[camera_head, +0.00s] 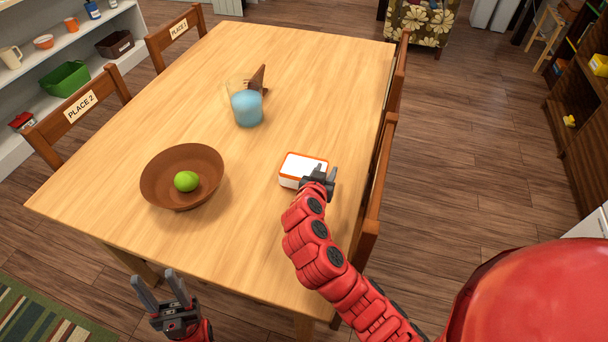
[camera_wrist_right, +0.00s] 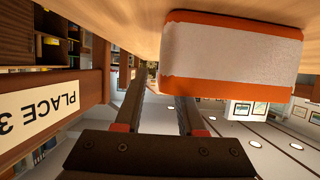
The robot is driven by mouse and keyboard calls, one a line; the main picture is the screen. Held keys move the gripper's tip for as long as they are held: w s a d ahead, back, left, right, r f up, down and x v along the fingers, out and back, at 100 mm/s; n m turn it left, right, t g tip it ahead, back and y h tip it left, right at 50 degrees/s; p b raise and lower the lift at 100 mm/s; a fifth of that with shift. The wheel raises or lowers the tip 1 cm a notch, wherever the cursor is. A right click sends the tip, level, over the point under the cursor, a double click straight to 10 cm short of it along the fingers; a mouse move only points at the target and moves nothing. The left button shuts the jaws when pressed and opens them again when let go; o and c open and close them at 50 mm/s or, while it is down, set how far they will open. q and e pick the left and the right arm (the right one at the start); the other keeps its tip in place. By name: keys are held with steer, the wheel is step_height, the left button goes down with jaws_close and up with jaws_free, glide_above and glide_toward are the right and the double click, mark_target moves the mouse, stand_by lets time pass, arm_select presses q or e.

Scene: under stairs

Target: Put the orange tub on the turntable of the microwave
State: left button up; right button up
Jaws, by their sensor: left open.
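The orange tub (camera_head: 302,166), a small box with a white lid and orange bands, sits on the wooden table near its right edge. In the right wrist view, which is upside down, the tub (camera_wrist_right: 230,60) fills the upper right. My right gripper (camera_head: 321,172) is open at the tub's near right side, its fingers apart. In the wrist view the fingers (camera_wrist_right: 148,70) lie beside the tub, not around it; I cannot tell whether they touch it. My left gripper (camera_head: 155,278) is open and empty, low in front of the table's near edge. No microwave or turntable is in view.
A brown bowl (camera_head: 155,178) with a green fruit (camera_head: 186,181) stands left on the table (camera_head: 330,80). A glass of blue liquid (camera_head: 247,108) and a brown wedge-shaped object (camera_head: 257,79) stand farther back. Chairs line both sides; one chair back (camera_head: 376,185) is close to my right arm.

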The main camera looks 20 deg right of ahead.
jaws_close()
stand_by(1.3)
